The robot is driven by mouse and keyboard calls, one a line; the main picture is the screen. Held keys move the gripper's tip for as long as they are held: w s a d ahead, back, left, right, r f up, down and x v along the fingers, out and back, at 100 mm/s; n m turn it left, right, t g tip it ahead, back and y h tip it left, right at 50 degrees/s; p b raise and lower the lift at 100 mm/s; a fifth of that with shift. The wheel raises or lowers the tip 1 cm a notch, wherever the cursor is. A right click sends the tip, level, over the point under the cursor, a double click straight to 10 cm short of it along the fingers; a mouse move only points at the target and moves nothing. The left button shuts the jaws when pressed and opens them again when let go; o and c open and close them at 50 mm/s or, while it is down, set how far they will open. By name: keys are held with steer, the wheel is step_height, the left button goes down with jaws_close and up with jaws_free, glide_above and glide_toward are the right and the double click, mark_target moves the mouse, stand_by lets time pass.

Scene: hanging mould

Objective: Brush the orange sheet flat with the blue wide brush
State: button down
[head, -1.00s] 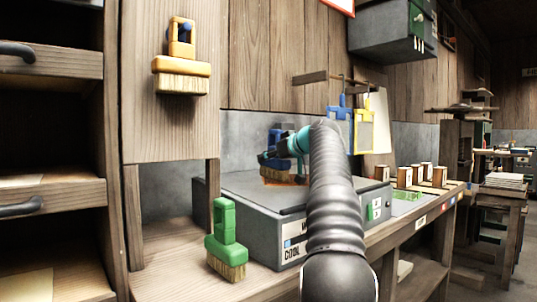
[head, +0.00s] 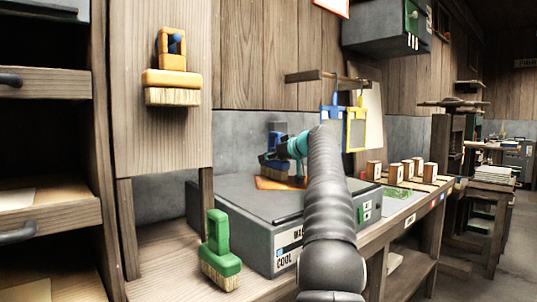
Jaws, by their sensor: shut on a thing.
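The orange sheet (head: 268,183) lies on top of the grey box (head: 232,205), mostly hidden behind the brush and my arm. The blue wide brush (head: 275,141) is upright over the sheet, its handle up and its tan bristles down at the sheet. I cannot tell how firmly the bristles press on it. My gripper (head: 279,152), with teal parts, is shut on the blue brush from the right. My dark ribbed arm hides the right part of the sheet.
A green brush (head: 219,243) stands at the bench's front left. A yellow brush (head: 171,80) hangs on the wooden post. Blue (head: 331,115) and yellow (head: 357,128) frames hang from a wooden bar. Several wooden blocks (head: 408,169) stand on the bench to the right.

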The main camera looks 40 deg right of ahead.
steer(key=shift+w+d+r+p, duration=0.2)
steer(key=shift+w+d+p, duration=0.2)
steer(key=shift+d+p, duration=0.45)
steer(key=shift+f, duration=0.25)
steer(key=a+b, duration=0.1)
steer(key=b, duration=0.1)
steer(key=shift+s+a+f+b, duration=0.3)
steer(key=shift+s+a, duration=0.05)
steer(key=shift+s+a+f+b, duration=0.1)
steer(key=shift+s+a+b, duration=0.25)
steer(key=shift+a+b, duration=0.35)
steer(key=shift+s+a+b, duration=0.3)
steer(key=shift+a+b, duration=0.3)
steer(key=shift+b, duration=0.1)
steer(key=shift+s+a+r+b, duration=0.1)
steer(key=shift+s+a+b, duration=0.65)
steer(key=shift+a+b, duration=0.55)
steer(key=shift+s+a+r+b, duration=0.15)
steer(key=shift+s+a+b, duration=0.7)
steer(key=shift+a, duration=0.7)
steer(key=shift+s+a+r+b, duration=0.1)
steer(key=shift+s+a+b, duration=0.55)
steer(key=shift+a+b, duration=0.7)
steer(key=shift+r+p, duration=0.2)
steer(key=shift+p, duration=0.1)
steer(key=r+p, duration=0.5)
steer(key=shift+s+r, duration=0.2)
steer(key=shift+r, duration=0.15)
steer(key=shift+p, duration=0.3)
